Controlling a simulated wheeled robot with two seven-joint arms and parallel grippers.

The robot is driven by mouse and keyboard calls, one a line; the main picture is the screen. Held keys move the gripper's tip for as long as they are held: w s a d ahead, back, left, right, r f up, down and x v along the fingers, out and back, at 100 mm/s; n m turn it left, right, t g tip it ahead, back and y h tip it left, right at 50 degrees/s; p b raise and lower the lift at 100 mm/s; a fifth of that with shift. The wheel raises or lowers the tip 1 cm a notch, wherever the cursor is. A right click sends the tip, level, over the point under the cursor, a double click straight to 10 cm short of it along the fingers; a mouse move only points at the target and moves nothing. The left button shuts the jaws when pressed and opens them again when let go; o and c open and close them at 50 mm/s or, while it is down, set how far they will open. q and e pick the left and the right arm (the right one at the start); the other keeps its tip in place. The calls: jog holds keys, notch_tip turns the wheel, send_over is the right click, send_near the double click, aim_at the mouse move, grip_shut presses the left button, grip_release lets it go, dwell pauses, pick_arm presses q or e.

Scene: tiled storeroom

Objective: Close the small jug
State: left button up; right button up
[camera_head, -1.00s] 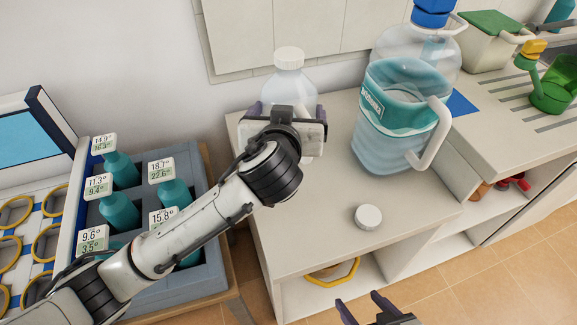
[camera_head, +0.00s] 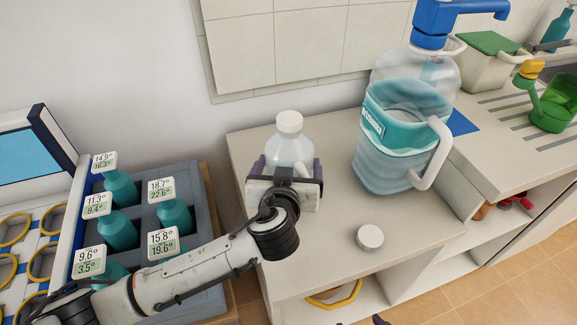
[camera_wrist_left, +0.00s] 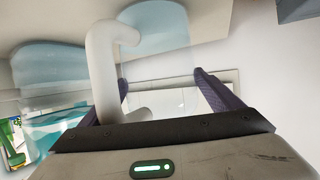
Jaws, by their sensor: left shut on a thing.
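The small jug (camera_head: 289,148), clear and pale blue with a white top, is upright over the left part of the counter. I cannot tell whether its top is a lid or an open neck. My left gripper (camera_head: 290,170) is shut on its body, one finger on each side, and hides its lower part and base. The left wrist view shows the two fingers (camera_wrist_left: 165,88) with a white handle (camera_wrist_left: 103,70) close by. A loose round white cap (camera_head: 369,237) lies on the counter to the right. Only a dark tip of my right gripper (camera_head: 381,320) shows at the bottom edge.
A large water bottle (camera_head: 400,145) with a blue pump and white handle stands on the counter (camera_head: 330,240) behind the cap. A grey crate (camera_head: 205,205) of teal bottles with number tags is at left. Counter space around the cap is clear.

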dwell(0.3)
pick_arm(q)
jog(key=shift+f, duration=0.25)
jog(key=o, duration=2)
jog(key=v, duration=1.2)
jog(key=shift+r, duration=0.2)
